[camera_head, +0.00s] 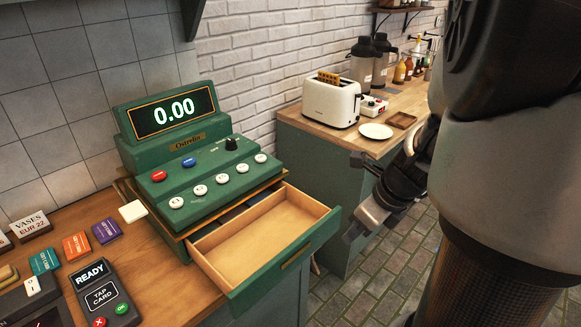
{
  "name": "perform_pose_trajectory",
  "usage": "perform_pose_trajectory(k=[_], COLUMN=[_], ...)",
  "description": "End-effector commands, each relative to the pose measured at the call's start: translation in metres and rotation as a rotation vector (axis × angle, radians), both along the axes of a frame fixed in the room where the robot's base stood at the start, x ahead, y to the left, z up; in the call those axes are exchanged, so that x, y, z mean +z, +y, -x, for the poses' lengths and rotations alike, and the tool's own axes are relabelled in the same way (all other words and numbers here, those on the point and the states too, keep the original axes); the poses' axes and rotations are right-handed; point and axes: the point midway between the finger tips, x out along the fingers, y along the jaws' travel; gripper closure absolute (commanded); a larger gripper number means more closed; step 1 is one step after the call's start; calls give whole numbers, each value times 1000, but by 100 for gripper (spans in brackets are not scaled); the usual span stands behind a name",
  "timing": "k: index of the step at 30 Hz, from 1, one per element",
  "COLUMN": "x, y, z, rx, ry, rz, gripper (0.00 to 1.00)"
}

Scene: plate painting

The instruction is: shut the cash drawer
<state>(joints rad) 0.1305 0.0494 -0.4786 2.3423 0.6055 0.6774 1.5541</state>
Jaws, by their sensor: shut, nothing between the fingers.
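The green cash register (200,165) stands on the wooden counter and its display reads 0.00. Its cash drawer (262,237) is pulled well out toward the lower right. The drawer's wooden inside is bare in the part I see, and its green front panel has a small brass-coloured plate. My gripper (352,232) is just right of the drawer's front right corner, in front of the green cabinet. It looks shut and empty, with a small gap seeming to lie between it and the drawer; whether it touches cannot be told for sure.
A card reader (103,295) and several coloured cards lie on the counter (165,285) left of the drawer. Behind my gripper, another counter (330,133) bears a toaster (331,103), a white plate (376,131) and flasks. Open tiled floor (385,270) lies below my gripper.

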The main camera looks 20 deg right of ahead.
Motion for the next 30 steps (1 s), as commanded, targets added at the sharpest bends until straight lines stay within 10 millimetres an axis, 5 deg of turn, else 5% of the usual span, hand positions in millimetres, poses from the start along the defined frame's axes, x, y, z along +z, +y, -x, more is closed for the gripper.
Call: perform_pose_trajectory(k=[10,18,30], x=[-75,-70,-70], y=[15,32,35], z=[-24,-54,-59], rx=[4,7,5], ry=[3,0,0], rz=[0,1,0], gripper=[100,100,100])
